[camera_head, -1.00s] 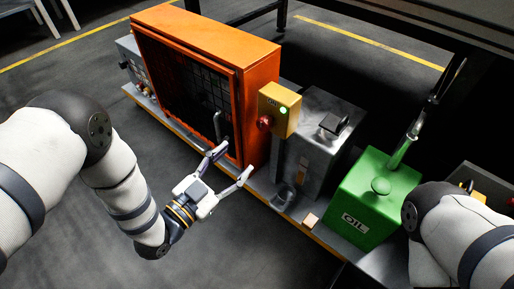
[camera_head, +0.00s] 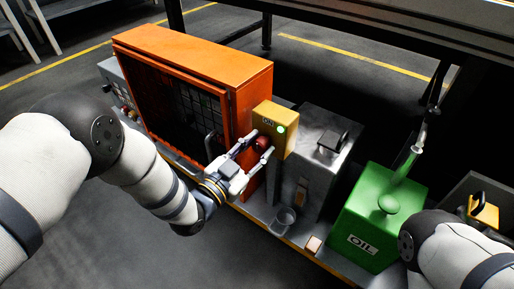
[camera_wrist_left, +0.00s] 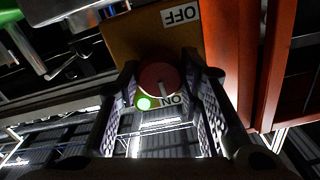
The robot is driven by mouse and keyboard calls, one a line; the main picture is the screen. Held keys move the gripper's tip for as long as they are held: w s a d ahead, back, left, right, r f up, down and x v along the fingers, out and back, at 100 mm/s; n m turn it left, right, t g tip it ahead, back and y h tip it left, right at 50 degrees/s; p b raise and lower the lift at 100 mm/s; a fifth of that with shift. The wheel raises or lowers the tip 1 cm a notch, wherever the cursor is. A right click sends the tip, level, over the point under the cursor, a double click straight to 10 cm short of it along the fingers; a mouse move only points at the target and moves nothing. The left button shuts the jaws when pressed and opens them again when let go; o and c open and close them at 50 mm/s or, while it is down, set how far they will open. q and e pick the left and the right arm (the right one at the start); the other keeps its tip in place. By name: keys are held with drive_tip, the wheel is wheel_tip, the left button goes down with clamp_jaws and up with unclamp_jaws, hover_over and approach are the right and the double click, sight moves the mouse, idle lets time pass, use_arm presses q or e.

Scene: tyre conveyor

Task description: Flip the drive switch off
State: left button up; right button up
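The drive switch is a red knob (camera_head: 262,143) on the front of a yellow box (camera_head: 284,140) with a lit green lamp. In the left wrist view the knob (camera_wrist_left: 158,77) shows a pale pointer mark towards the ON label (camera_wrist_left: 173,100). The OFF label (camera_wrist_left: 180,14) is on the opposite side, at the top of that view. My left gripper (camera_head: 255,146) is at the knob with its fingers apart, one on each side of it. I cannot tell whether the fingers touch it. My right gripper is out of view.
An orange cabinet (camera_head: 200,55) with a grid front stands left of the yellow box. The floor in front is clear.

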use_arm(q)
drive_tip(key=shift+n, duration=0.3)
drive_tip(key=shift+c, duration=0.4)
drive_tip(key=n, duration=0.4)
drive_tip(key=shift+p, duration=0.3)
drive_tip(key=n, duration=0.4)
drive_tip(key=shift+f+n, duration=0.1)
drive_tip(key=shift+n, duration=0.2)
drive_tip(key=n, duration=0.4)
drive_tip(key=shift+b, duration=0.35)
drive_tip(key=n+b, duration=0.1)
drive_tip(key=n, duration=0.3)
drive_tip(key=shift+n, duration=0.5)
drive_tip(key=o, duration=1.2)
drive_tip(key=shift+c, duration=0.2)
